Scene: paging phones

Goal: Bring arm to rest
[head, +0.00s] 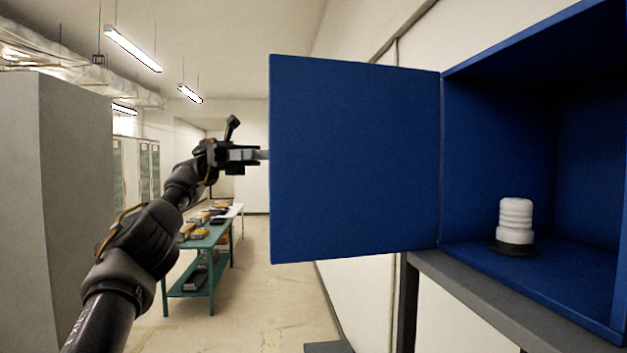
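My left arm comes in from the lower left and is raised. Its gripper (262,155) points right, with its fingertips at the free left edge of the blue cabinet door (355,160). I cannot tell whether the fingertips touch the door, pinch its edge or sit behind it. The finger gap does not show clearly. The door stands wide open to the left of the blue cabinet (500,140). My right gripper is out of view.
A white ribbed object with a dark base (515,225) stands upright inside the cabinet. The cabinet rests on a grey shelf (480,300). A green table (215,240) with several items stands farther back. A grey block (60,200) is at left. Floor between is clear.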

